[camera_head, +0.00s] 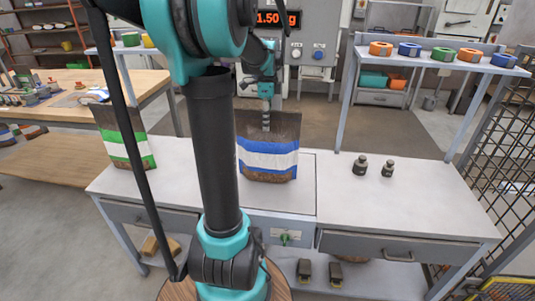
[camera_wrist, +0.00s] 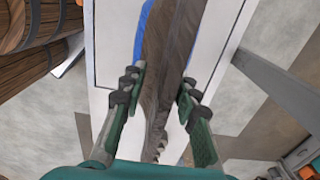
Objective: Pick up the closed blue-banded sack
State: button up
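The blue-banded sack (camera_head: 268,160) stands upright on the white bench behind my arm. It has blue and white bands, a brown top and brown contents at its base. My gripper (camera_head: 266,118) points down at its upper part in the head view. In the wrist view, my gripper (camera_wrist: 158,98) has its two green-and-black fingers apart, one on each side of the sack's brown top edge (camera_wrist: 172,45). Gaps show between both fingers and the sack. Part of the blue band shows at the upper left there.
A green-banded sack (camera_head: 125,150) stands at the bench's left end. Two dark weights (camera_head: 360,166) stand on the right of the white bench (camera_head: 420,205). A shelf (camera_head: 440,62) with coloured tape rolls stands behind, right. A mesh fence (camera_head: 500,150) borders the right.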

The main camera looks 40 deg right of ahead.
send_over(268, 146)
notch_tip(268, 146, down, 5)
jog(key=shift+w+d+f, duration=0.1)
jog(key=shift+d, duration=0.05)
grip_shut()
dwell(0.5)
